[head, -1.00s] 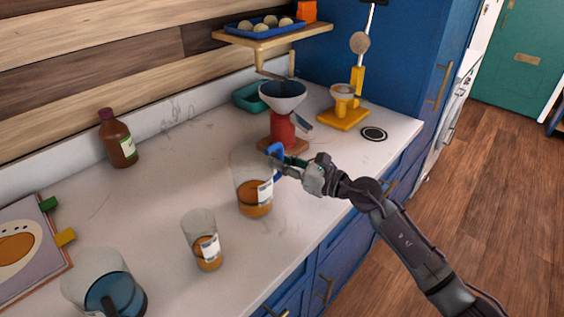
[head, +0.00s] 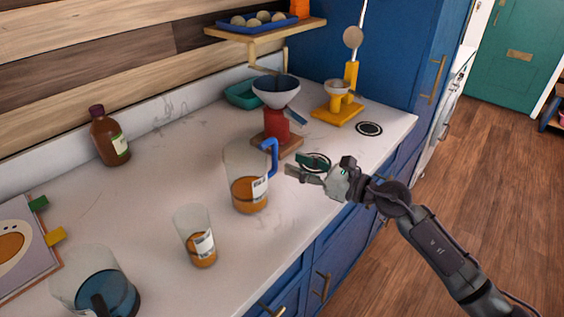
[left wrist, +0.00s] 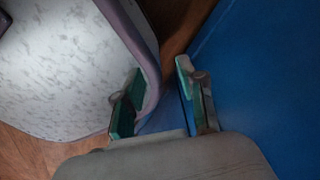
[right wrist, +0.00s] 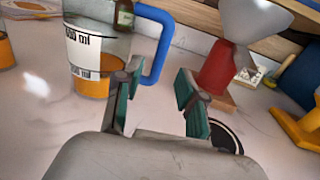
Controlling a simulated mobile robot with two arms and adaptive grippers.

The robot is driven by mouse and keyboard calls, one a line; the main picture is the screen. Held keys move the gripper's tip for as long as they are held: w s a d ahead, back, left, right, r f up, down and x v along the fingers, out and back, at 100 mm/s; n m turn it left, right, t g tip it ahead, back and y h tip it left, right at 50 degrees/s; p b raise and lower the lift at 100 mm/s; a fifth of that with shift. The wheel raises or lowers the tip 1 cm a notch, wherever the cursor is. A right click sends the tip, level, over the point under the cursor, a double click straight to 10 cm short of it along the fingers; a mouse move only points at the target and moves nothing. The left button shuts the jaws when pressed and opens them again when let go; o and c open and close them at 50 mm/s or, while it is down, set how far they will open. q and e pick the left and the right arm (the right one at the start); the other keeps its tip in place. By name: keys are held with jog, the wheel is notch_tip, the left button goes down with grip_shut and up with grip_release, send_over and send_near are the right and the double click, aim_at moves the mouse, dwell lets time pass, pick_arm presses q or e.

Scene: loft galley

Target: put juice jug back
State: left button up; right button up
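The juice jug (head: 250,195) is clear, with orange juice low inside, a white label and a blue handle. It stands upright on the counter; its label and handle also show in the right wrist view (right wrist: 90,50). My right gripper (head: 288,173) is open and empty, just right of the handle and apart from it. It also shows open in the right wrist view (right wrist: 160,103). My left gripper (left wrist: 158,92) is open and empty, out of the head view.
A glass with orange juice (head: 198,244) stands in front of the jug. A jug with blue liquid (head: 110,290) is at front left. A red grinder (head: 277,128) on a wooden base stands close behind.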

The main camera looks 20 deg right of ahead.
jog(key=v, duration=0.2)
jog(key=b+v, duration=0.1)
jog(key=v, duration=0.1)
jog(key=shift+s+d+f, duration=0.2)
jog(key=shift+s, duration=0.05)
jog(key=shift+s+d+r, duration=0.2)
jog(key=shift+s+d, duration=0.15)
jog(key=shift+s, duration=0.05)
